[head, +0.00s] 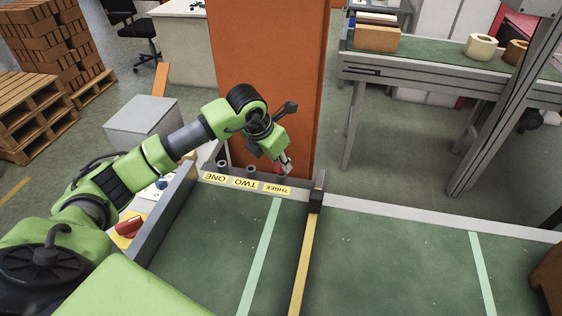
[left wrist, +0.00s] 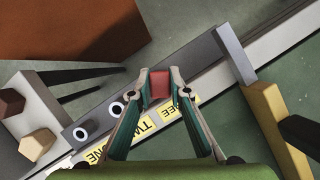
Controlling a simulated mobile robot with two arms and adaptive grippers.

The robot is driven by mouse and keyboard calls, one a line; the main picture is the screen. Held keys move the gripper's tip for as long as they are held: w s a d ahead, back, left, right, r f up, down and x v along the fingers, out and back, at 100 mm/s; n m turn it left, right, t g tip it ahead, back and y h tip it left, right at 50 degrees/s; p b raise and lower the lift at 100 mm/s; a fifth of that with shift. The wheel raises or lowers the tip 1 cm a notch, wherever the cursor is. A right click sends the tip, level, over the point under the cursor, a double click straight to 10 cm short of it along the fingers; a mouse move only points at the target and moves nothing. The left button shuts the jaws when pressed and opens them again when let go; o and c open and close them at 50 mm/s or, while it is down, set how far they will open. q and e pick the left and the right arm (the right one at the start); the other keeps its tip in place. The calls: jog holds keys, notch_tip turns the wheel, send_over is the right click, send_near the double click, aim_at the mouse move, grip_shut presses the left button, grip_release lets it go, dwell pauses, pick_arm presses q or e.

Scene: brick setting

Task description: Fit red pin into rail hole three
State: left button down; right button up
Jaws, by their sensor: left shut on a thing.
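The red pin (left wrist: 160,84) is between the fingertips of my left gripper (left wrist: 161,88), which is shut on it. In the head view the left gripper (head: 286,161) is over the rail's far edge, with a bit of red pin (head: 279,168) showing. The grey rail (left wrist: 203,52) carries yellow labels ONE (head: 215,177), TWO (head: 246,183) and THREE (head: 277,189). Two ringed holes (left wrist: 117,108) show by ONE and TWO. The pin is by the THREE label; the gripper and pin hide that hole. I cannot tell whether the pin touches it. My right gripper is not in view.
A dark upright stop (head: 317,196) with a yellow bar (head: 302,265) stands just right of THREE. An orange column (head: 265,80) rises behind the rail. A red handle (head: 130,227) is near my left arm. The green surface (head: 400,265) at right is clear.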

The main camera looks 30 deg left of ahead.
pick_arm(q)
jog(key=shift+f+b, duration=0.4)
jog(key=shift+f, duration=0.2)
jog(key=c, duration=1.4)
grip_release()
jog(key=shift+r, duration=0.15)
jog(key=shift+r+p, duration=1.7)
jog(key=shift+r, duration=1.25)
jog(key=shift+f, duration=0.1)
